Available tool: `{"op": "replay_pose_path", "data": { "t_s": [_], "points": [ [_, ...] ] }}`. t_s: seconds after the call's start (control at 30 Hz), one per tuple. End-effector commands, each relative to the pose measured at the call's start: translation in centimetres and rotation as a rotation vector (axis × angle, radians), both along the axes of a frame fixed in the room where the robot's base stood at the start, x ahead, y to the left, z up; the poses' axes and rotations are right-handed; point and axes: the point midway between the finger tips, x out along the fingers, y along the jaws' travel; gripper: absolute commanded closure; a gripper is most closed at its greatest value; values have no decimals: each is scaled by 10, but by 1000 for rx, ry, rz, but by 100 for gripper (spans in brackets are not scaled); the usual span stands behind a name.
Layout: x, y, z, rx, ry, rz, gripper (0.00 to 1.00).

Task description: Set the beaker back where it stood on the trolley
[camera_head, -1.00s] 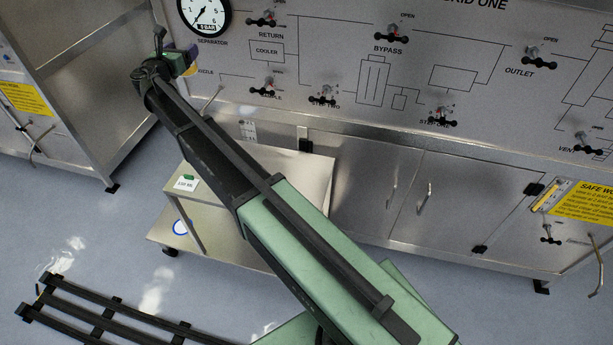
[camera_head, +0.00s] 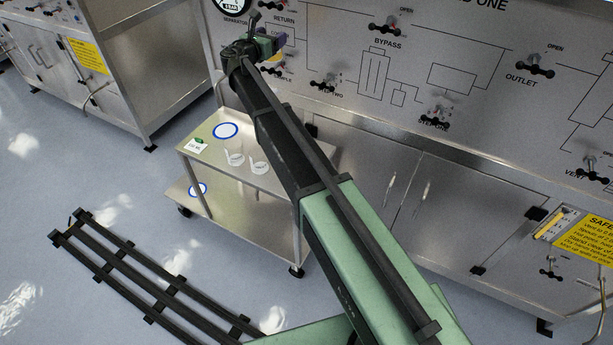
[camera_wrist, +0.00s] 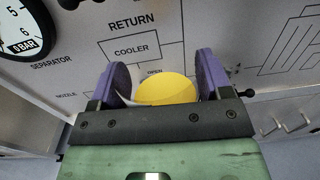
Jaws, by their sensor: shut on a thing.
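My gripper (camera_head: 272,46) is up in front of the panel, above the trolley's back right part. In the wrist view its purple fingers (camera_wrist: 163,82) are shut on the beaker (camera_wrist: 168,91), which shows a round yellow surface and a pale lip at left. In the head view a little yellow of the beaker (camera_head: 271,66) shows below the gripper; the rest is hidden. The steel trolley (camera_head: 222,172) stands below. Its top has a bare blue-edged white ring (camera_head: 225,130) at the back left. My arm covers the trolley's right side.
Two clear vessels, left (camera_head: 235,158) and right (camera_head: 260,163), stand on the trolley top, and a white label (camera_head: 197,147) lies at its left edge. Another blue ring (camera_head: 198,189) is on the lower shelf. The panel (camera_head: 460,60) with valve handles is close behind the gripper.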

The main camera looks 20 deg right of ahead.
Motion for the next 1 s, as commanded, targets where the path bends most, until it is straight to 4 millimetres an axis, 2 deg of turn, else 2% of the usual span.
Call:
{"op": "replay_pose_path", "data": {
  "t_s": [0.03, 0.17, 0.37, 0.53, 0.63, 0.7, 0.8, 0.83, 0.9, 1.0],
  "points": [
    [0, 2, -16, 0, 0, 3, 56],
    [-7, 5, -38, 0, 0, 7, 56],
    [-37, 7, -84, 0, 0, 16, 56],
    [-83, 8, -139, 0, 0, 27, 56],
    [-123, 7, -178, -1, -1, 34, 56],
    [-150, 4, -196, -1, -1, 38, 56],
    [-178, 1, -204, -1, -1, 41, 56],
    [-184, 0, -201, -1, -1, 40, 56],
    [-191, -2, -196, -1, -1, 40, 56],
    [-192, -2, -196, 0, -1, 39, 56]
  ]
}}
